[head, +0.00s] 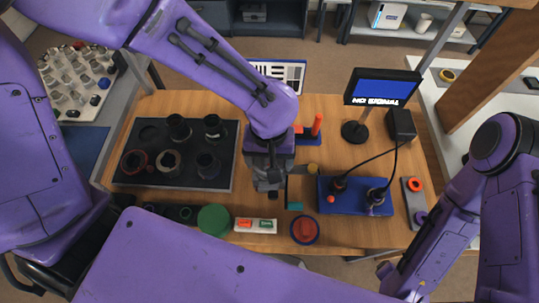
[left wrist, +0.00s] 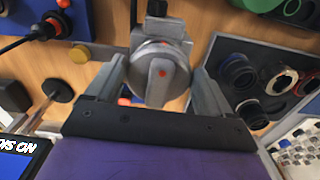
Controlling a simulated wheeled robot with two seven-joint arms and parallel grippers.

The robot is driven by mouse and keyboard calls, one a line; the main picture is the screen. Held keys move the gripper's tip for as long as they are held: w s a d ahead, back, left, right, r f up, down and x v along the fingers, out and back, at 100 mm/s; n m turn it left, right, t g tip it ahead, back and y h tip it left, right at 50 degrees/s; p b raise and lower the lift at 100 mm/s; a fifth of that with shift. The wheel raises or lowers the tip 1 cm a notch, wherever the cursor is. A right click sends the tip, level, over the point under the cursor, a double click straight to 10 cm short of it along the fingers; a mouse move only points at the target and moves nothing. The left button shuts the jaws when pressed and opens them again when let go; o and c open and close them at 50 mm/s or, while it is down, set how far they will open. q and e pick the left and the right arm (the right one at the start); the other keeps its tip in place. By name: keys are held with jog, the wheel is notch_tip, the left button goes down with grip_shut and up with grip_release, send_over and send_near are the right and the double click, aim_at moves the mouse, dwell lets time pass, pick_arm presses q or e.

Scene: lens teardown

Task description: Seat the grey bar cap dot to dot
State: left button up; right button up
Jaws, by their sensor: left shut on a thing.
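My left gripper (head: 268,180) points down over the middle of the table in the head view. In the left wrist view its two fingers (left wrist: 160,82) are on either side of the round grey bar cap (left wrist: 160,73), shut on it. The cap has a raised bar across its face and a red dot near the middle. Beyond it in the same view is a grey block-like part (left wrist: 160,28); whether the cap touches it cannot be told. In the head view the gripper hides the cap. My right arm is at the right, its gripper out of view.
A black tray (head: 225,183) with several lens rings lies left. A blue tray (head: 355,222) with two cabled pieces lies right, near a monitor (head: 383,87) and black box (head: 400,124). A green disc (head: 214,220), white tray (head: 256,231) and red-blue round dish (head: 305,230) line the front.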

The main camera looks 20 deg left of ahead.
dwell(0.4)
pick_arm(q)
jog(key=shift+r+p, duration=0.1)
jog(key=shift+p, duration=0.35)
jog(key=shift+f+p, duration=0.45)
jog(key=shift+f, duration=0.2)
dwell(0.7)
jog(key=shift+f, duration=0.3)
dwell(0.4)
